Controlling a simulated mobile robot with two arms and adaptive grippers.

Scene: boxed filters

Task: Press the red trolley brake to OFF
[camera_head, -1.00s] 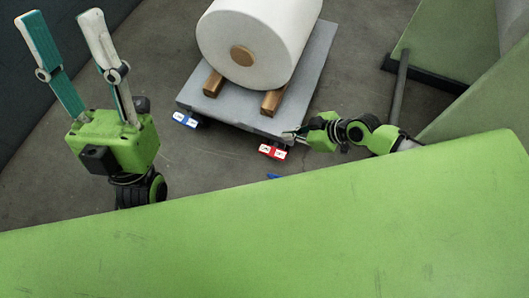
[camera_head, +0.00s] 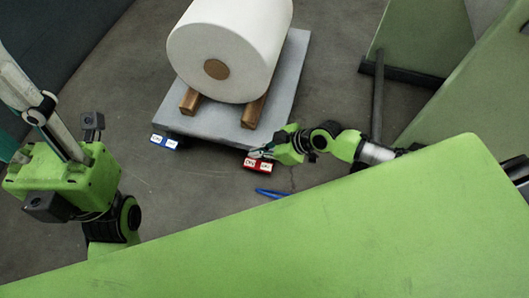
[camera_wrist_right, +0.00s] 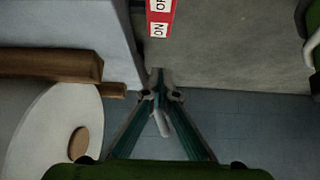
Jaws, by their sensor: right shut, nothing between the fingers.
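The red trolley brake (camera_head: 258,164) has two white labels and sits at the near right corner of the grey trolley (camera_head: 290,85). In the right wrist view the brake (camera_wrist_right: 160,18) is at the top edge, cut off, with "ON" readable. My right gripper (camera_head: 256,153) is shut and empty, its tips at the brake's upper edge in the head view; I cannot tell whether they touch. In the wrist view its fingers (camera_wrist_right: 158,85) meet just below the brake. My left gripper (camera_head: 20,122) is at the left edge, fingers apart, tips out of frame.
A large white roll (camera_head: 225,50) rests on wooden chocks (camera_head: 254,111) on the trolley. A blue brake (camera_head: 164,141) is at the trolley's near left corner. A blue item (camera_head: 271,193) lies on the floor.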

